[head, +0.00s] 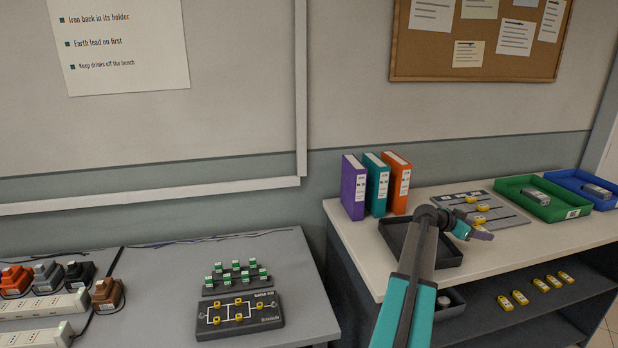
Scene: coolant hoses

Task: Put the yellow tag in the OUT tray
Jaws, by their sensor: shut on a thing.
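My gripper (465,229) is at the end of my arm, over the right bench, just right of the black tray. It is shut, and a small yellow piece that looks like a yellow tag (462,230) shows at its jaws. The jaws are small here and partly hidden by my wrist. Several similar yellow pieces sit on the grey slotted board (510,214) just beyond. A black tray (455,257) is partly behind my arm. A green tray (553,212) and a blue tray (604,203) stand further right. I cannot read an OUT label on any tray.
Purple, teal and orange binders (400,185) stand at the bench's back left. Grey metal blocks lie in the green and blue trays. Several yellow pieces (540,285) lie on the lower shelf. The left bench holds a circuit board (265,322), plugs and power strips.

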